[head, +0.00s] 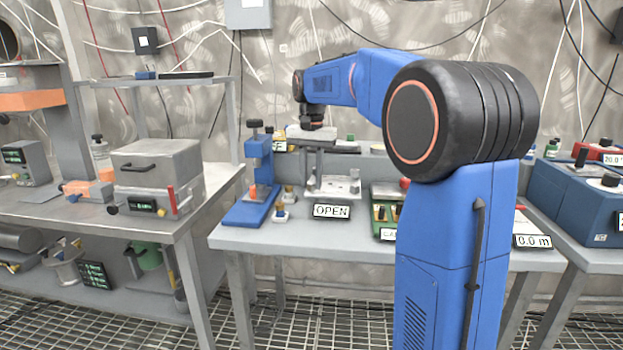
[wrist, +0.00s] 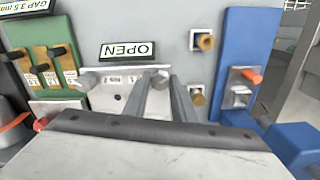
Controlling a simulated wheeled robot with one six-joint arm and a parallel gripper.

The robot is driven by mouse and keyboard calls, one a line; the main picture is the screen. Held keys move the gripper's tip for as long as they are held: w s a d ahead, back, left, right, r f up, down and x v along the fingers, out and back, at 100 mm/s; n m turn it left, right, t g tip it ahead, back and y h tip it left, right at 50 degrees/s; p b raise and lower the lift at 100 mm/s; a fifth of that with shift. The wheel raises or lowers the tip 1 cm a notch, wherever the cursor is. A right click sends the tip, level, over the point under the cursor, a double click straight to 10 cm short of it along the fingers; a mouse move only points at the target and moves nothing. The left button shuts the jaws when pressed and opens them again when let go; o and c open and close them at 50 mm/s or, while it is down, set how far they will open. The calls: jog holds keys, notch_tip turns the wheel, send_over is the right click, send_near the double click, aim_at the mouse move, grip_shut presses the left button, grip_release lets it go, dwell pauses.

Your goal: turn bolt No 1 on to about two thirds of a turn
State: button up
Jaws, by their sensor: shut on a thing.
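A light grey plate (wrist: 110,92) carries two grey bolt heads and small number labels, seen upside down in the wrist view. Bolt No 1 (wrist: 160,76) is the head between my fingertips. My gripper (wrist: 161,84) is shut on it, a finger on each side, which hides part of the head and of its label. The other bolt, No 2 (wrist: 88,81), stands free to the left. In the head view my gripper (head: 319,173) reaches down to the left part of the plate (head: 338,186). How far bolt No 1 is turned I cannot tell.
A sign (head: 331,211) reading OPEN stands in front of the plate. A blue fixture (head: 257,175) and small brass-coloured fittings (head: 282,211) are to the left. My arm hides part of the bench.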

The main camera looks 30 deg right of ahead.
aim_at(312, 183)
jog(key=shift+m, duration=0.3)
jog(key=o, duration=1)
jog(key=shift+o, duration=0.2)
jog(key=shift+r, duration=0.15)
notch_tip(312, 183, up, 17)
dwell(0.4)
